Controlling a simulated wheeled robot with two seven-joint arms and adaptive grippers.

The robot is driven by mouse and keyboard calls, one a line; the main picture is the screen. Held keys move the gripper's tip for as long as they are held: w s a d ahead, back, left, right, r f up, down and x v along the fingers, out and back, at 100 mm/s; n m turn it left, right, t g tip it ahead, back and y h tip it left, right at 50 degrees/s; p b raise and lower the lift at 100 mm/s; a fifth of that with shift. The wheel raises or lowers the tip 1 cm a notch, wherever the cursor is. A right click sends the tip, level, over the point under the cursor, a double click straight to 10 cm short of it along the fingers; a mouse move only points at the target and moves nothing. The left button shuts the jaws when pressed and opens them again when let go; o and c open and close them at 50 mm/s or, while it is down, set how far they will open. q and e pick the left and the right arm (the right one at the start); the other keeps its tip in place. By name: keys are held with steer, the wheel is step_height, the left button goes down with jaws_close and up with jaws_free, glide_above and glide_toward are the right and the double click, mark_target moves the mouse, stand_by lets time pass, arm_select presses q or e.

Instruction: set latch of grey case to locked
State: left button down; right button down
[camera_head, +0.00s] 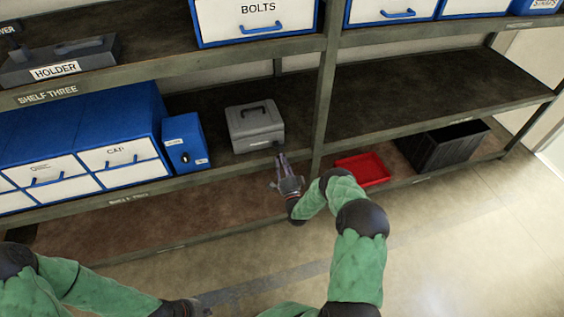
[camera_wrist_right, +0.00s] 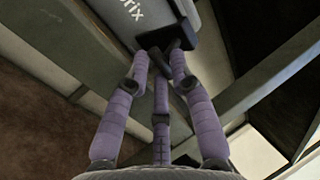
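The grey case (camera_head: 255,128), with a dark handle on its lid, stands on the middle shelf left of the upright post. A dark latch shows on its front, and in the right wrist view a black latch part (camera_wrist_right: 185,38) lies at the fingertips. My right gripper (camera_head: 281,160) is just in front of the case's lower front. In the wrist view its purple fingers (camera_wrist_right: 160,62) converge at the latch; whether they grip it or only touch it is unclear. My left gripper (camera_head: 198,304) is low at the bottom edge, away from the case, its fingers indistinct.
A blue box (camera_head: 184,142) and blue-white drawers (camera_head: 120,158) stand left of the case. The shelf post (camera_head: 326,90) rises close to its right. A red tray (camera_head: 363,170) and a black crate (camera_head: 445,146) sit on the lower shelf. The middle shelf's right bay is empty.

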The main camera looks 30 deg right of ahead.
mark_target(280, 146)
stand_by(0.3)
steer(key=r+g+p, duration=0.2)
steer(key=p, duration=0.2)
steer(key=r+g+y+p, duration=0.1)
steer(key=r+g+p, duration=0.2)
steer(key=p, duration=0.2)
steer(key=w+r+g+y+p, duration=0.1)
steer(key=r+g+p, duration=0.1)
steer(key=g+p, duration=0.1)
steer(key=shift+w+r+p, duration=0.1)
steer(key=shift+r+p, duration=0.2)
steer(key=shift+p, duration=0.5)
steer(key=shift+w+d+r+g+y, duration=0.1)
steer(key=shift+w+r+g+y, duration=0.15)
steer(key=shift+g, duration=0.45)
steer(key=shift+w+d+r, duration=0.1)
steer(key=shift+w+r, duration=0.15)
steer(key=shift+w, duration=0.05)
steer(key=shift+w+d+r, duration=0.1)
steer(key=shift+w+r, duration=0.05)
steer(key=c, duration=1.3)
jaws_free()
steer(key=shift+c, duration=0.2)
